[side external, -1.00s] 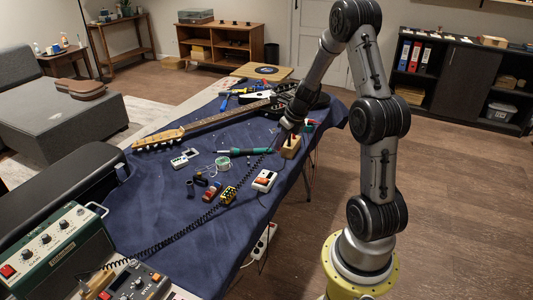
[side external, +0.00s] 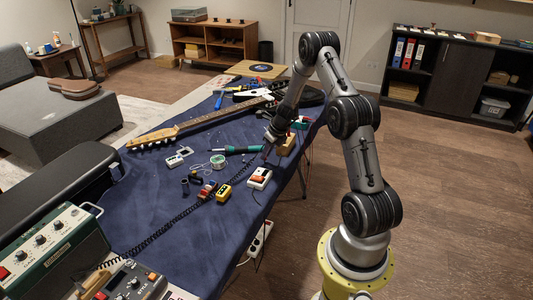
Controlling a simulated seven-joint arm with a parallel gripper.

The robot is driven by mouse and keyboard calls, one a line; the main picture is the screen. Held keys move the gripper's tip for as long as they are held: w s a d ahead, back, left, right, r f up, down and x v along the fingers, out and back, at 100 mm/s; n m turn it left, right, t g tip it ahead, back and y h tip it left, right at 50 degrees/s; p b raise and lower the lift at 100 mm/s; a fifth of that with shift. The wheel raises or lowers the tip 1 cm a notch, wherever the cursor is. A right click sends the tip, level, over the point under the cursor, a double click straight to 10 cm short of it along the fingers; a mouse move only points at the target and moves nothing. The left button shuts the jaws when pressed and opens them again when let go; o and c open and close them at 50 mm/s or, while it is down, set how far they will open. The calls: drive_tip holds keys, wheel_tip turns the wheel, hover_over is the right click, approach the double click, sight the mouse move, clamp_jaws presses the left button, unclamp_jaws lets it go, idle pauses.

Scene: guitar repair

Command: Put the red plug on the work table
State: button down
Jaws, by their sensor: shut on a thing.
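My gripper (side external: 269,139) points down over the right part of the blue-covered work table (side external: 165,220). It is shut on a small, thin thing that I take to be the red plug (side external: 266,153); the fingers hide most of it and its colour is hard to make out. It is just left of the wooden block (side external: 286,146) and behind the white pedal (side external: 259,178). I cannot tell whether its lower end touches the cloth.
An electric guitar (side external: 200,122) lies behind. A green-handled tool (side external: 235,149), a solder spool (side external: 217,161), a red pedal (side external: 206,190) and a yellow pedal (side external: 223,193) lie to the left. A coiled black cable (side external: 160,226) crosses the cloth.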

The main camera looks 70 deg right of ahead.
drive_tip(key=shift+f, duration=0.1)
drive_tip(key=c, duration=0.8)
unclamp_jaws()
drive_tip(key=shift+f, duration=0.1)
drive_tip(key=shift+c, duration=0.2)
